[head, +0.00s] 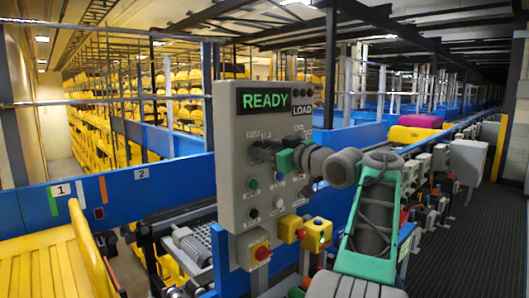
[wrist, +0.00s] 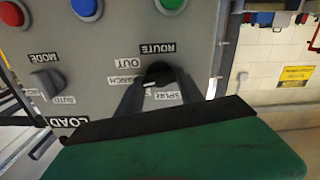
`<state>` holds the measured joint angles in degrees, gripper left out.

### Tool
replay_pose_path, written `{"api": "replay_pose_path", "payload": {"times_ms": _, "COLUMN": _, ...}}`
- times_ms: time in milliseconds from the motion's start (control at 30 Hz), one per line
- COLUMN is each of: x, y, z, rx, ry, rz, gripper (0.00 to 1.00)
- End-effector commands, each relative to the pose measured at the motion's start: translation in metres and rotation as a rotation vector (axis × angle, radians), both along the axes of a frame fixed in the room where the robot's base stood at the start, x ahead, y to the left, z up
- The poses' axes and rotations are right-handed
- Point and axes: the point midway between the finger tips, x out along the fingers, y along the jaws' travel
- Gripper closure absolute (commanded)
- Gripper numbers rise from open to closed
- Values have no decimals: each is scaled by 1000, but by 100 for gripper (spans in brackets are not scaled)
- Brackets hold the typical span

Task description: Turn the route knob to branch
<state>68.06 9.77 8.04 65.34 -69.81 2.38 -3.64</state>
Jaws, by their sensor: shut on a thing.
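The route knob (wrist: 158,72) is a dark round knob on the grey control panel (head: 228,185). A small white mark shows between the fingers; which label the knob points to is not clear. In the head view my gripper (head: 262,151) reaches the panel's face and hides the knob.
The panel's display (head: 265,101) reads READY, with a LOAD label beside it. A mode knob (wrist: 45,82) and blue (wrist: 86,8), red and green (wrist: 171,4) buttons are near the route knob. A yellow tray (head: 50,260) is at left.

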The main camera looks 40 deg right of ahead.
Motion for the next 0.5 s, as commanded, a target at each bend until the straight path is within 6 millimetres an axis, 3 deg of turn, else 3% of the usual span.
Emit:
{"api": "replay_pose_path", "payload": {"times_ms": 267, "x": 0, "y": 0, "z": 0, "rx": 0, "ry": 1, "rz": 0, "gripper": 97}}
{"api": "replay_pose_path", "payload": {"times_ms": 300, "x": 0, "y": 0, "z": 0, "rx": 0, "ry": 1, "rz": 0, "gripper": 54}}
{"api": "replay_pose_path", "payload": {"times_ms": 500, "x": 0, "y": 0, "z": 0, "rx": 1, "ry": 0, "rz": 0, "gripper": 38}}
